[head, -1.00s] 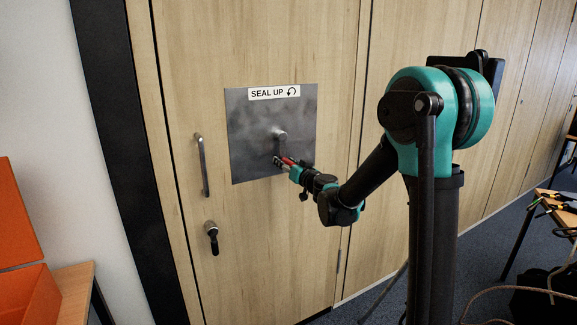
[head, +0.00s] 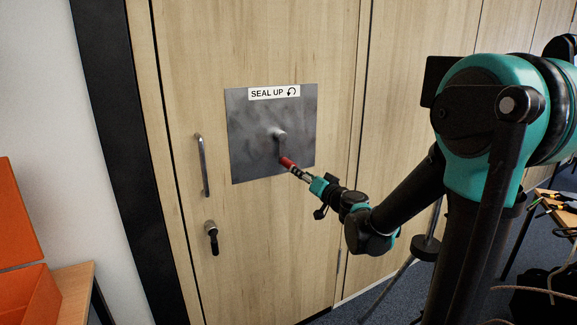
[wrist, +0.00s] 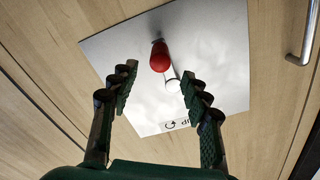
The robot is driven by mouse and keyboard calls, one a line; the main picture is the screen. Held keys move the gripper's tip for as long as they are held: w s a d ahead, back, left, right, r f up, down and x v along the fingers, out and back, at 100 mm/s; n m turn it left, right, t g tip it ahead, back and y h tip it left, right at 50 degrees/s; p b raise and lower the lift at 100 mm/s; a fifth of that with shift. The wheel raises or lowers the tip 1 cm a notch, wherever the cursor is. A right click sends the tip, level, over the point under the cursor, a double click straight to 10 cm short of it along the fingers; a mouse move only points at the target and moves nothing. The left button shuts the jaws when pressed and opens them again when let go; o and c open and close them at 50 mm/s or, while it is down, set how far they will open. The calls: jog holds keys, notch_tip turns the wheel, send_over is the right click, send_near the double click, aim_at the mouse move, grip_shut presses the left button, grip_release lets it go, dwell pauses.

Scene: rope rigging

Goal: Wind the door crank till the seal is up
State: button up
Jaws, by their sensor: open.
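The door crank (head: 279,140) is on a grey metal plate (head: 245,150) on the wooden door. Its arm hangs down from the hub and ends in a red handle (head: 287,162). A white "SEAL UP" label (head: 274,92) with a curved arrow is at the plate's top. In the wrist view the red handle (wrist: 160,55) lies ahead, beyond and between the fingertips, with a gap around it. My gripper (wrist: 159,88) is open and empty. In the head view my gripper (head: 298,173) is just below and right of the handle. The seal is not distinguishable.
A long door handle (head: 203,165) and a black lever lock (head: 212,236) are left of the plate. An orange box (head: 25,295) is on a table at lower left. Tools lie on a table (head: 540,205) at right.

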aim_at(285, 162)
jog(key=s+d+m, duration=0.1)
jog(key=s+m, duration=0.1)
jog(key=m, duration=1.4)
jog(key=s+d+m, duration=0.2)
jog(key=m, duration=1.4)
jog(key=x, duration=1.7)
jog(key=shift+w+a, duration=0.15)
jog(key=shift+a, duration=0.2)
grip_shut()
grip_release()
